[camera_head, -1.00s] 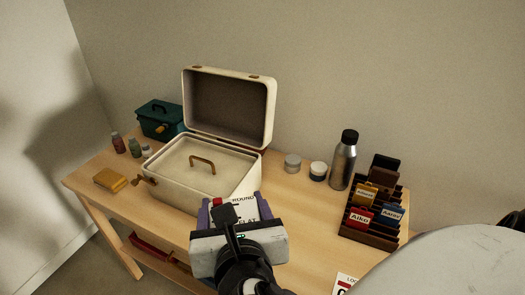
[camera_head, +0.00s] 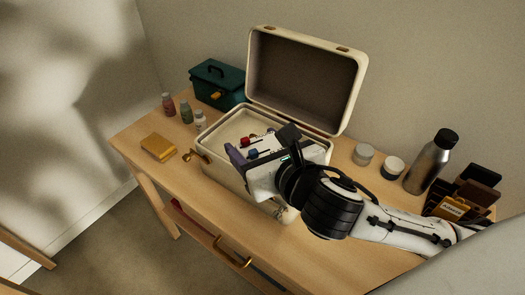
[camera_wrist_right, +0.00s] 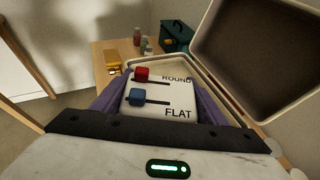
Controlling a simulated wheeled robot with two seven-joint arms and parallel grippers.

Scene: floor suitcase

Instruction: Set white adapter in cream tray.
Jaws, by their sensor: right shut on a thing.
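The white adapter (camera_head: 264,146) has a red and a blue slider knob, and the words ROUND and FLAT show on it in the right wrist view (camera_wrist_right: 160,98). My right gripper (camera_head: 258,149) is shut on it, a purple finger at each side. It holds the adapter over the open cream case, in front of the cream tray (camera_head: 234,129). The tray fills the case's top; its brass handle is hidden now. I cannot tell whether the adapter touches the tray. My left gripper is in no view.
The cream case (camera_head: 222,174) has its lid (camera_head: 305,80) raised behind. A teal box (camera_head: 217,84), small bottles (camera_head: 186,112) and a yellow block (camera_head: 158,147) stand left. Two round jars (camera_head: 363,155), a steel flask (camera_head: 428,165) and a dark rack (camera_head: 476,190) stand right.

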